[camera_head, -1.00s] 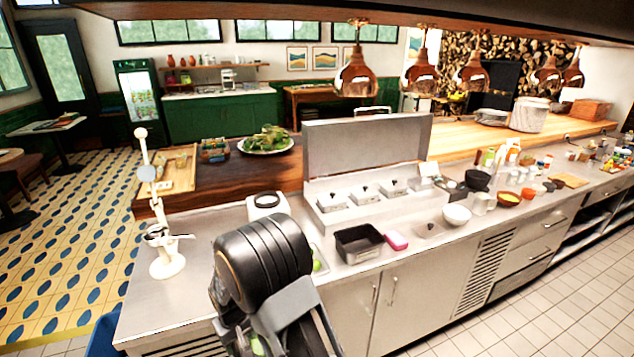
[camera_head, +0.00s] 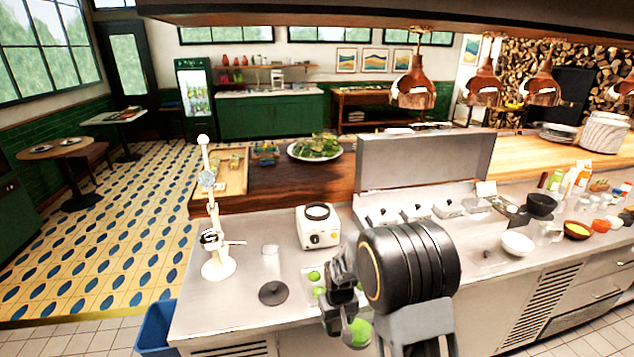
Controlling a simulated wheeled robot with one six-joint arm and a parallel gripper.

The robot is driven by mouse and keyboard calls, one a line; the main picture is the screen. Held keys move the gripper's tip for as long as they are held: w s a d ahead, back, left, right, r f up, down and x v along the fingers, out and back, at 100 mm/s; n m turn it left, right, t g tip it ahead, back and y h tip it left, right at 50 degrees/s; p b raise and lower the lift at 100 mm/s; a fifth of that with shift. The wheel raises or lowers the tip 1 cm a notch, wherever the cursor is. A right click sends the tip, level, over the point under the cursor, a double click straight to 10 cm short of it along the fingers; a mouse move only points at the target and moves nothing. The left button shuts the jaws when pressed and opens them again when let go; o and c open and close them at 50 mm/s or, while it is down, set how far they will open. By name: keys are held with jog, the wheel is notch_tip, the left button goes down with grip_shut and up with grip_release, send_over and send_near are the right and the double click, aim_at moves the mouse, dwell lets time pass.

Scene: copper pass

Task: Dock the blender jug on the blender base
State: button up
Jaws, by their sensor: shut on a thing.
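The blender base (camera_head: 320,236) is a white block with a dark ring on top and a knob on its front. It stands on the steel counter, left of my arm, with nothing on it. My dark gripper (camera_head: 342,302) is in front of the base and to its lower right. It is shut, but its fingertips are hard to make out. A rounded green part (camera_head: 357,333) shows just below it, seemingly the blender jug or its contents. The rest of the jug is not discernible, and my arm covers that area.
A white citrus press (camera_head: 217,255) stands at the counter's left end. A black disc (camera_head: 272,292) and a small pale item (camera_head: 270,250) lie in front of the base. Limes (camera_head: 313,276) lie nearby. A steel topping station (camera_head: 425,180) stands to the right.

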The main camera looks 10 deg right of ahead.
jog(key=w+d+r+n, duration=0.1)
jog(key=w+r+n, duration=0.2)
jog(key=r, duration=0.4)
jog(key=w+r+n, duration=0.3)
jog(key=r+n, duration=0.3)
jog(key=r, duration=0.1)
jog(key=w+d+r+n, duration=0.1)
jog(key=w+r+n, duration=0.3)
jog(key=r, duration=0.3)
jog(key=shift+d+r+n, duration=0.35)
jog(key=shift+n, duration=0.15)
